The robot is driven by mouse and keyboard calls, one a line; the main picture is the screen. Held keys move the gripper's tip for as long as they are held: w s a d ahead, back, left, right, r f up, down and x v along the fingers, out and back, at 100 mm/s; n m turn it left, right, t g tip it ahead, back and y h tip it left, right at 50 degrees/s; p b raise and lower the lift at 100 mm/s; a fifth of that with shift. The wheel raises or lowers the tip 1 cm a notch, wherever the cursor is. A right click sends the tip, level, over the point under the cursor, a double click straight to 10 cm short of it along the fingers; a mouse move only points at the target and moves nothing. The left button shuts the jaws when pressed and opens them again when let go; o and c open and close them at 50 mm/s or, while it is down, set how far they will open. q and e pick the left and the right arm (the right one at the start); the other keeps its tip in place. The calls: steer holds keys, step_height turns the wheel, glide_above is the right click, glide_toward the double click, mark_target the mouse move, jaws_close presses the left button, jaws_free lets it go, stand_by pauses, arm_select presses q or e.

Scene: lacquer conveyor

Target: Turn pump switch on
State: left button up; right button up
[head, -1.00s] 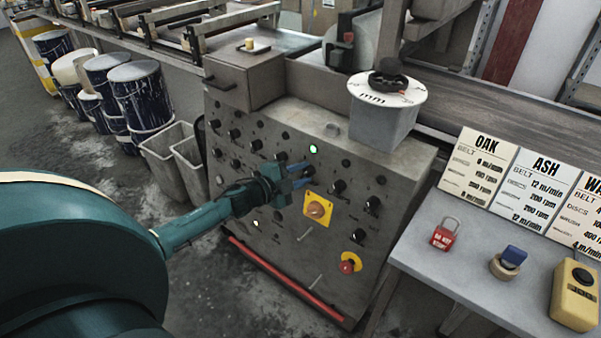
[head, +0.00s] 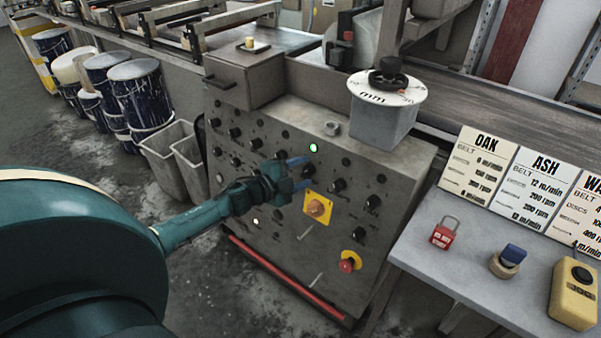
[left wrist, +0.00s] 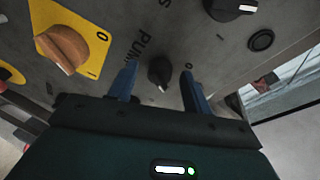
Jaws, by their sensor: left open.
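The pump switch is a small black rotary knob (left wrist: 160,72) on the grey control panel (head: 290,235), beside the printed word PUMP. In the left wrist view a pale mark shows on its lower edge, and a 0 is printed to its right. My left gripper (head: 303,172) is open at the panel front. Its two blue fingers (left wrist: 158,85) stand on either side of the knob, with gaps visible on both sides. In the head view the fingers partly cover this knob. My right gripper is not in view.
A yellow plate with an orange knob (head: 317,208) sits close to the right of my gripper. A green lamp (head: 313,148) is lit above. Other black knobs (head: 338,186) and a red button (head: 347,266) are on the panel. A table (head: 440,262) stands at right.

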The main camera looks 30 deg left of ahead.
arm_select(q)
steer(key=shift+s, duration=0.15)
steer(key=v, duration=1.3)
steer(key=shift+p, duration=0.35)
steer(key=shift+r, duration=0.1)
